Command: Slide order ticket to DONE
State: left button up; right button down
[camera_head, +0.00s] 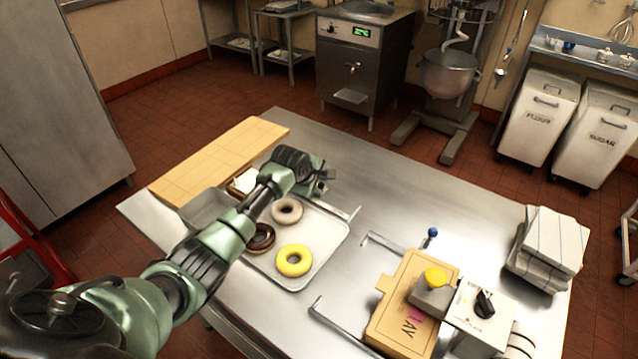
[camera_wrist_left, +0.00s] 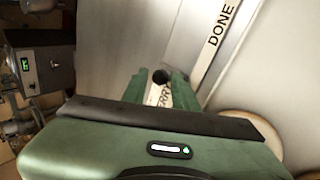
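In the left wrist view, a white ticket (camera_wrist_left: 154,97), with lettering that seems to end in "ERRY", lies between the two green fingers. A black knob (camera_wrist_left: 160,77) stands at its far end. My left gripper (camera_wrist_left: 158,84) has a finger on each side of the knob; whether they press on it is unclear. A pale strip marked DONE (camera_wrist_left: 219,28) runs up to the right beyond the fingers. In the head view my left gripper (camera_head: 325,175) is over the steel table (camera_head: 385,190), past the doughnut tray; the ticket cannot be made out there. My right gripper is not in view.
Under and beside my left arm, the tray (camera_head: 325,255) holds a yellow doughnut (camera_head: 294,260), a dark one (camera_head: 262,237) and a pale one (camera_head: 287,210). A wooden board (camera_head: 220,160), a cardboard box (camera_head: 405,310) and folded cloths (camera_head: 548,240) occupy the table. The table's far middle is clear.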

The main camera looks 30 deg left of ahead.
pick_arm(q)
grip_shut()
jog(key=shift+f, duration=0.1)
dwell(1.4)
